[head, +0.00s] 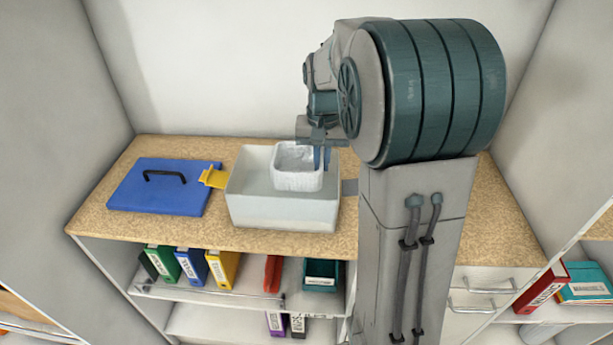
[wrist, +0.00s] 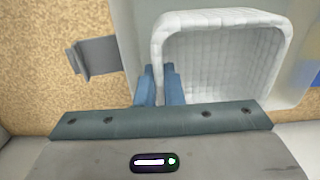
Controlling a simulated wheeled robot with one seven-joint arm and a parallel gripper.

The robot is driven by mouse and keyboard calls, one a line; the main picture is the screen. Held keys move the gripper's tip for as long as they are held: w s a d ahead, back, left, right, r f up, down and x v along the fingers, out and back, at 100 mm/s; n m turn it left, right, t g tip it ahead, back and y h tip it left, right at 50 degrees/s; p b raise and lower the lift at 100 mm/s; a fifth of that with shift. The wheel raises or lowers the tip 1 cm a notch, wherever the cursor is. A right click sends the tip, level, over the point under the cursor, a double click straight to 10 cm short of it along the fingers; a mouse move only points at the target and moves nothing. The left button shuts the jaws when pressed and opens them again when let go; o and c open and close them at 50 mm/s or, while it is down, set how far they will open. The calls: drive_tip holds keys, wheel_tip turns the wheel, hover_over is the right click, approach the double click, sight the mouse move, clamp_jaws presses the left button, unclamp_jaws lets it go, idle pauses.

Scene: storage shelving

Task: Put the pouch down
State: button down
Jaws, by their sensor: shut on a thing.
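The pouch appears to be the white, quilted, open-topped container (head: 297,180), upright at the right side of the grey-white bin (head: 284,212). My gripper (head: 321,158) is shut on the pouch's wall. In the wrist view the blue fingers of my gripper (wrist: 159,84) pinch the left wall of the pouch (wrist: 225,55), whose inside looks empty. The pouch lies over or within the bin's opening; I cannot tell whether its base touches the bin floor. The bin's front wall and my arm hide part of this.
A blue lid (head: 165,187) with a black handle lies on the speckled counter (head: 110,225) at the left. A yellow piece (head: 212,177) sits between lid and bin. A grey bracket (wrist: 95,56) shows beside the bin. Several binders stand on the shelf below.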

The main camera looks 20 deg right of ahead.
sight(309, 166)
drive_tip(key=a+f, duration=0.2)
drive_tip(key=shift+w+a, duration=0.4)
drive_tip(key=shift+f+p, duration=0.45)
drive_tip(key=shift+f, duration=1.5)
drive_tip(key=shift+f, duration=0.1)
drive_tip(key=c, duration=1.6)
unclamp_jaws()
drive_tip(key=shift+o, duration=0.2)
